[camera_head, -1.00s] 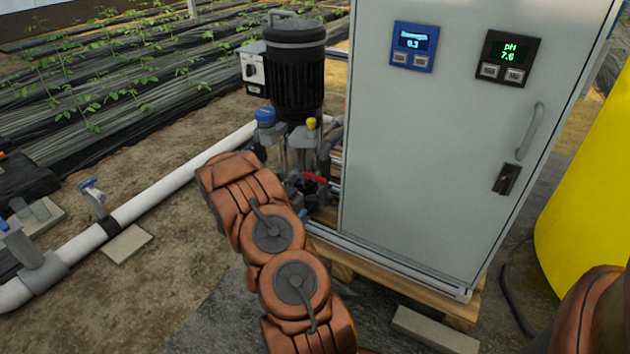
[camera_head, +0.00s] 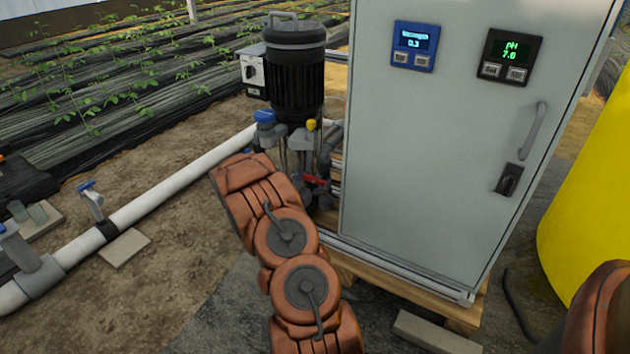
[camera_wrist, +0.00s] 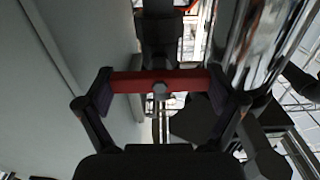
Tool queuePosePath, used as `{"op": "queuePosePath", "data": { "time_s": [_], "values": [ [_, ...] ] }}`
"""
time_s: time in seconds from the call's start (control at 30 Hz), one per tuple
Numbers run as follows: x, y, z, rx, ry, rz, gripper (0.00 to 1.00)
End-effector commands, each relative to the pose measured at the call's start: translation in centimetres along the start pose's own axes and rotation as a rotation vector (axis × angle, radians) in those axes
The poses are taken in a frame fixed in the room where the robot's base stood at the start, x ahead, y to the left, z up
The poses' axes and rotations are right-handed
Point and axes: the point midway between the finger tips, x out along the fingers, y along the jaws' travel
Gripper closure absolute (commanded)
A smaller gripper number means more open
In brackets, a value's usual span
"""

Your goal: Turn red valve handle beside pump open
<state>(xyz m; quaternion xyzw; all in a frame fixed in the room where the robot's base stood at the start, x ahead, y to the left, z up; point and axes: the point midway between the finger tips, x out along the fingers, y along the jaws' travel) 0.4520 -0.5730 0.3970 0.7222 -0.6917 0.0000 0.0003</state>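The red valve handle (camera_head: 316,180) shows small beside the pump (camera_head: 296,75) in the head view, partly hidden by pipes and my arm. In the wrist view the handle (camera_wrist: 160,82) is a red crossbar with a bolt at its middle. My gripper (camera_wrist: 160,92) has its fingers spread wide, one at each end of the bar. The bar spans the whole gap between the pads; whether they press on its ends is unclear. In the head view my gripper is hidden behind my arm.
A grey cabinet (camera_head: 430,150) with two displays stands close to the right of the valve. It stands on a wooden pallet (camera_head: 455,315). A white pipe (camera_head: 165,193) runs along the ground at left. A shiny metal cylinder (camera_wrist: 262,45) is close right in the wrist view.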

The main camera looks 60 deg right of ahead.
Motion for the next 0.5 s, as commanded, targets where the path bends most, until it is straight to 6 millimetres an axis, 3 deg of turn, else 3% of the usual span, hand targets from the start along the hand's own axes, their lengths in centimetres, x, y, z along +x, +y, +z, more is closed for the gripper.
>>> {"op": "queuePosePath", "data": {
  "time_s": [0.23,0.5],
  "values": [
    [0.00,0.06,0.02,0.000,0.000,0.001,0.42],
    [-0.05,0.01,-0.13,-0.029,-0.003,0.000,0.42]
  ]
}}
